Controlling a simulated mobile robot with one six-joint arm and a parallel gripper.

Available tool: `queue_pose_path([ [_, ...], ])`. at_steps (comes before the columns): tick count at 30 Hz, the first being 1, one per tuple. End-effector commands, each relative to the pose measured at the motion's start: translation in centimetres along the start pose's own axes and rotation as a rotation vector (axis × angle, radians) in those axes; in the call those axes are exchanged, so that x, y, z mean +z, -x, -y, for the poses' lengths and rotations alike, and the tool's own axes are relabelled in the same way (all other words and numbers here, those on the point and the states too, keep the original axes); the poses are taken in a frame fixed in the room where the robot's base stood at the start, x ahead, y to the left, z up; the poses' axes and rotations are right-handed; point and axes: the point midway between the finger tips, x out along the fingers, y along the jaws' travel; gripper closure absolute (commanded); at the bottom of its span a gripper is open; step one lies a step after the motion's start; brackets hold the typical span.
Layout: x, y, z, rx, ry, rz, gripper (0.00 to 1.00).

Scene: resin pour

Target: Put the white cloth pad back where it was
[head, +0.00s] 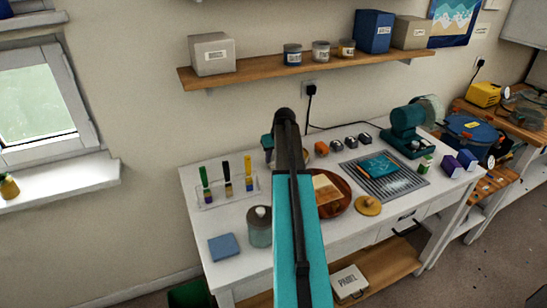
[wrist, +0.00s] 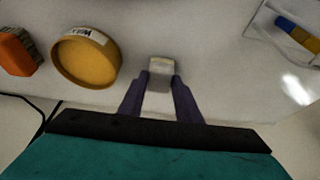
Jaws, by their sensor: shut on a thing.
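My gripper (wrist: 161,82) has two dark purple fingers, shut on a small pale block-like piece, which I take to be the white cloth pad (wrist: 160,68). It sticks out past the fingertips, and its far end looks yellowish-grey. It is over the white tabletop; I cannot tell whether it touches. In the head view my arm hides most of the gripper and the pad, near the back of the table.
A wax tin (wrist: 85,58) and an orange block (wrist: 16,52) are left of the gripper in the wrist view. A tube rack (head: 228,189), blue pad (head: 224,247), lidded jar (head: 259,227) and round brown tray (head: 343,207) stand on the white table (head: 205,222).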

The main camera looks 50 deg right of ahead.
Motion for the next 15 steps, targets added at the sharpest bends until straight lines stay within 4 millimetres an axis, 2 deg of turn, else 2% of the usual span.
queue_pose_path([
  [2,0.10,-0.23,-0.02,0.000,0.000,0.000,0.87],
  [3,0.08,-0.18,-0.02,0.000,0.000,0.000,0.64],
  [6,0.08,-0.16,-0.03,0.000,0.000,0.000,0.51],
  [15,0.06,-0.10,-0.05,0.000,-0.001,0.000,0.51],
])
